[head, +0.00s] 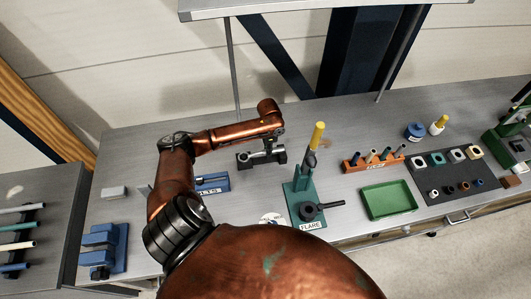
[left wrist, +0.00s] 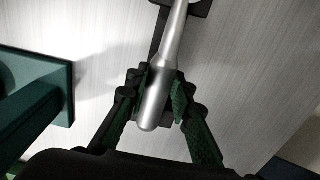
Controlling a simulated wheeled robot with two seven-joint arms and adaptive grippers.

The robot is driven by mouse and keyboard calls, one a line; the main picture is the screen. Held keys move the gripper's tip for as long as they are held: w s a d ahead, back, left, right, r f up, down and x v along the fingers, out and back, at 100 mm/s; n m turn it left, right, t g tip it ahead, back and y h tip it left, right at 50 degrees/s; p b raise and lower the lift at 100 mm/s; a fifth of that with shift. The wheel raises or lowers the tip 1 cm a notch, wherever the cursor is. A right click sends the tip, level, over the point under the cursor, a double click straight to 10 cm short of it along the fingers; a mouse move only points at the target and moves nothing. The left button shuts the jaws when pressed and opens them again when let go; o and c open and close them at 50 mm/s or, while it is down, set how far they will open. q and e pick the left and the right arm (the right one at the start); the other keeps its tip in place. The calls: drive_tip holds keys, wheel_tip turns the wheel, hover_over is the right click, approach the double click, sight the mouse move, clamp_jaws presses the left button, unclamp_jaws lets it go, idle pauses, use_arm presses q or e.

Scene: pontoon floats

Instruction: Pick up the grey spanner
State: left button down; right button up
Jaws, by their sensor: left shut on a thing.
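The grey spanner (left wrist: 178,40) shows in the left wrist view as a smooth metal handle with a rounded near end, running up to the top edge. My left gripper (left wrist: 160,90) is shut on this handle, one finger on each side. In the head view my left gripper (head: 264,153) is at the back middle of the bench, small and dark, and the spanner is hard to make out there. A black part lies at the spanner's far end in the left wrist view; its contact with the spanner is unclear. My right gripper is not in view.
A green tool with a yellow handle, labelled FLARE (head: 303,190), stands just right of my left gripper. A blue box (head: 213,184) is to its left. A green tray (head: 389,200), an orange rack (head: 374,162) and a dark mat (head: 430,190) with several blocks lie further right.

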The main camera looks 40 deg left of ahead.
use_arm(q)
drive_tip(key=shift+r, duration=0.1)
wheel_tip(320, 180, up, 10)
drive_tip(key=b, duration=0.1)
drive_tip(key=c, duration=2.2)
unclamp_jaws()
clamp_jaws()
